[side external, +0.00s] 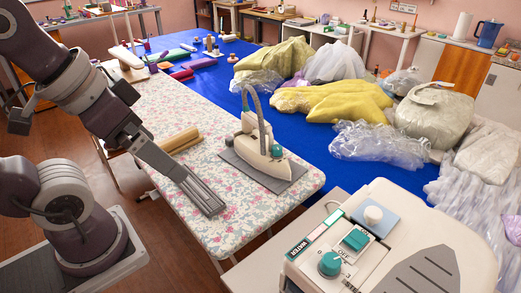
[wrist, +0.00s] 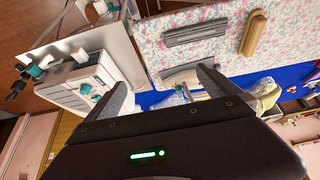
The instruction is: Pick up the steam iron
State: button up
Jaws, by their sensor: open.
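The steam iron (side external: 262,148) is cream with teal parts and a grey cord or hose arching over it. It stands on a grey mat (side external: 285,166) on the floral ironing board. In the wrist view the mat (wrist: 182,74) and a small part of the iron (wrist: 181,89) show between the fingers; my gripper's body hides the rest. My gripper (wrist: 166,76) is open, with its two dark fingers apart and nothing between them.
A grey slatted piece (side external: 206,197) and a wooden roll (side external: 180,141) lie on the board left of the iron. A white machine with teal knobs (side external: 410,262) stands at the front right. Behind is a blue table (side external: 306,143) with bagged garments (side external: 337,101).

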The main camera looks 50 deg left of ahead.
jog(key=w+a+r+m+g, duration=0.25)
jog(key=w+m, duration=0.35)
jog(key=w, duration=0.5)
jog(key=m+g, duration=0.3)
jog(key=m, duration=1)
send_over(260, 142)
notch_tip(260, 142, down, 14)
jog(key=shift+r, duration=0.25)
notch_tip(260, 142, down, 7)
jog(key=shift+f, duration=0.2)
jog(key=shift+r, duration=0.1)
jog(key=c, duration=2)
